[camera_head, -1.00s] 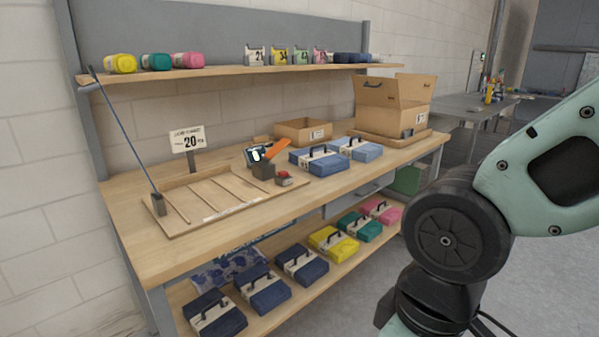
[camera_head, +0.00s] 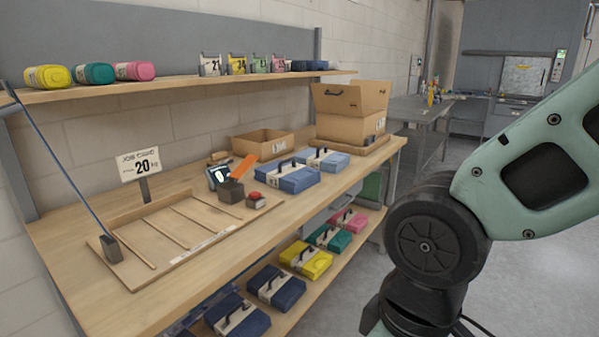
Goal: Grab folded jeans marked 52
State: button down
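Folded bundles with dark handles and pale label bands look like the jeans; I cannot read 52 on any. On the lower shelf lie a dark blue bundle (camera_head: 288,294) and another dark blue bundle (camera_head: 250,322) cut near the bottom edge. A blue bundle (camera_head: 298,181) and a lighter blue bundle (camera_head: 328,163) lie on the bench top. Dark blue folded items (camera_head: 308,65) sit at the right of the top shelf, their marks unreadable. My gripper is out of view; only my arm's links show at the right.
Yellow (camera_head: 296,250), teal (camera_head: 320,232) and pink (camera_head: 340,216) bundles share the lower shelf. Grey floor (camera_head: 530,285) is open at right.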

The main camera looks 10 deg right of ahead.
aim_at(324, 160)
jog(key=i+l, duration=0.4)
jog(key=i, duration=0.15)
jog(key=i+l, duration=0.4)
jog(key=i+l+z, duration=0.1)
jog(key=i+l, duration=0.25)
jog(key=i, duration=0.3)
jog(key=i+l, duration=0.35)
jog(key=i, duration=0.2)
jog(key=i+l, duration=0.35)
jog(key=i, duration=0.2)
